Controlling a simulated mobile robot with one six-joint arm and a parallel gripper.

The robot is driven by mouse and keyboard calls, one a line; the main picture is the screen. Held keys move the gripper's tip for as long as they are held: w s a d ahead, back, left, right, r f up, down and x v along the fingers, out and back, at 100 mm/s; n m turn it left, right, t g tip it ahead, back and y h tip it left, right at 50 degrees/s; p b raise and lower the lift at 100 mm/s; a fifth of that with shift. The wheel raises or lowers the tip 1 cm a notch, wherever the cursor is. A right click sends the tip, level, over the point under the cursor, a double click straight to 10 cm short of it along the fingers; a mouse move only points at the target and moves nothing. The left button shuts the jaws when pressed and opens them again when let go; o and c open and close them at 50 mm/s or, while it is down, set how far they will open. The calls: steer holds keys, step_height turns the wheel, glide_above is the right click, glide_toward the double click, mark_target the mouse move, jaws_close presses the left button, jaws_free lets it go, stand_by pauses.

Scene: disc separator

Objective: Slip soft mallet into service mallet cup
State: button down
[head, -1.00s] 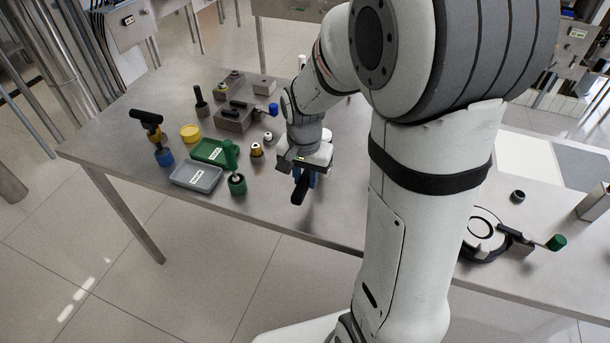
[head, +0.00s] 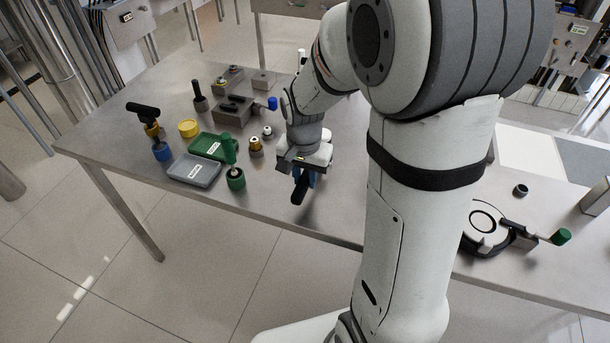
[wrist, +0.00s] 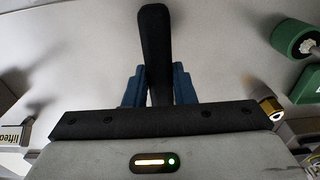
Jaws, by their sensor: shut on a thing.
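My gripper (head: 304,172) is shut on a long black rounded piece (head: 299,191), which I take as the soft mallet. In the wrist view the black piece (wrist: 155,50) stands between the blue fingers (wrist: 158,86) and points away from the palm. The rest of it is hidden. It is held near the table's front edge; its height is unclear. I cannot tell which cup is the service mallet cup.
A grey tray (head: 194,171), a green tray (head: 207,145), a yellow pot (head: 188,128) and a brass fitting (head: 255,147) stand left of my gripper. A small dark ring-like cup (head: 521,190) and a round disc device (head: 485,226) lie at the right. Bare tabletop shows around my gripper.

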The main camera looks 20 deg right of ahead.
steer(key=shift+f, duration=0.2)
steer(key=c, duration=1.1)
jaws_free()
steer(key=s+a, duration=0.4)
steer(key=s, duration=0.1)
steer(key=s+a, duration=0.1)
steer(key=s, duration=0.2)
steer(key=shift+s+a+b, duration=0.15)
steer(key=shift+a+b, duration=0.2)
steer(key=shift+a, duration=0.05)
step_height(320, 180, up, 4)
steer(key=p, duration=0.3)
